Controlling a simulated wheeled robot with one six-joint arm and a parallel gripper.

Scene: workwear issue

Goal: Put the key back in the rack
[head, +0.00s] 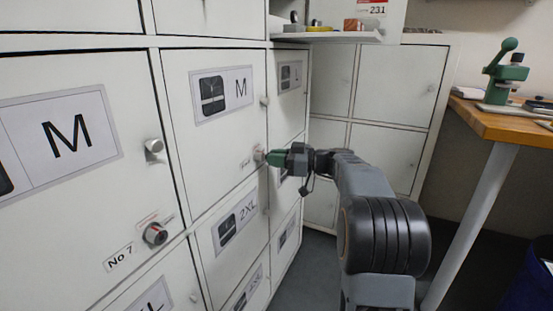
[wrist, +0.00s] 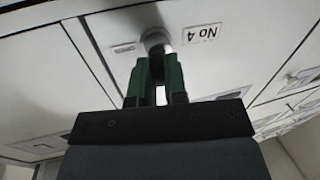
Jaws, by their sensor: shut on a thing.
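My gripper (head: 273,157) reaches the right edge of a white locker door (head: 232,135) marked M, at a round lock (head: 259,155). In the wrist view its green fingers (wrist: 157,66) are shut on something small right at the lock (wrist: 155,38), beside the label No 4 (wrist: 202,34). The held thing is mostly hidden between the fingers; it appears to be the key, but its outline does not show. Whether it sits inside the lock cannot be told. I cannot make out a key rack for certain in either view.
Another lock (head: 155,233) sits on the door marked No 7, with a knob (head: 153,146) above it. A white shelf (head: 335,37) with small items juts out at the top. A wooden bench (head: 492,123) with a green press (head: 507,72) stands at right. Grey floor (head: 308,270) is clear.

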